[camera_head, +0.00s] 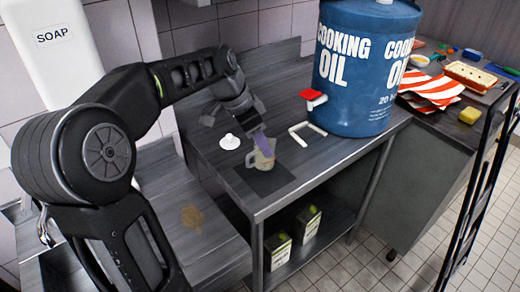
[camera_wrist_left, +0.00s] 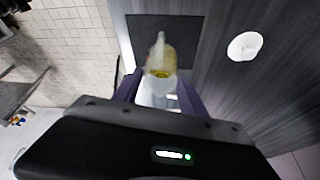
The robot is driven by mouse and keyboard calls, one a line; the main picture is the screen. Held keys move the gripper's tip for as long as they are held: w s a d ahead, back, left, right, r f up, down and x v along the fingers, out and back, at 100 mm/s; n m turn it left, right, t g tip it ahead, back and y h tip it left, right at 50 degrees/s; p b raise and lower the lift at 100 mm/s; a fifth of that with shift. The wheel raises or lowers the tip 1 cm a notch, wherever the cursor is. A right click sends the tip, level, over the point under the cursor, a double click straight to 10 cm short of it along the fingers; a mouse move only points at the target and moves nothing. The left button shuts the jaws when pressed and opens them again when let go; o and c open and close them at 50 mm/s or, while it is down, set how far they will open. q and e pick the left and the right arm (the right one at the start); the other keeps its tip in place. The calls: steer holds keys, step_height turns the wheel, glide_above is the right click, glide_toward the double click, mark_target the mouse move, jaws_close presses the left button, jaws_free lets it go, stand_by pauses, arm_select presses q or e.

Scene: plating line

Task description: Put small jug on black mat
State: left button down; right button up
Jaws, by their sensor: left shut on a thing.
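The small jug (camera_head: 262,158) is a pale, see-through jug with a spout and some yellowish content. It also shows in the left wrist view (camera_wrist_left: 160,62), between the fingers of my left gripper. My left gripper (camera_head: 262,141) is shut on the jug from above. The black mat (camera_head: 255,187) lies on the grey table near its front corner; it also shows in the left wrist view (camera_wrist_left: 145,27). In the head view the jug appears over the far part of the mat. I cannot tell whether its base touches the mat. My right gripper is not in view.
A white round lid-like item (camera_head: 230,142) lies left of the jug. A white frame (camera_head: 307,133) lies to the right, before a large blue cooking oil drum (camera_head: 350,85) with a red tap. Two cartons (camera_head: 279,250) stand on the lower shelf.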

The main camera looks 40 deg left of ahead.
mark_target(260, 152)
arm_select(q)
steer(key=shift+f, duration=1.6)
steer(key=shift+f, duration=0.1)
steer(key=shift+f, duration=0.15)
steer(key=c, duration=0.6)
jaws_free()
steer(key=shift+c, duration=0.2)
steer(key=b+v, duration=0.1)
steer(key=v, duration=1.1)
steer(key=shift+r, duration=0.3)
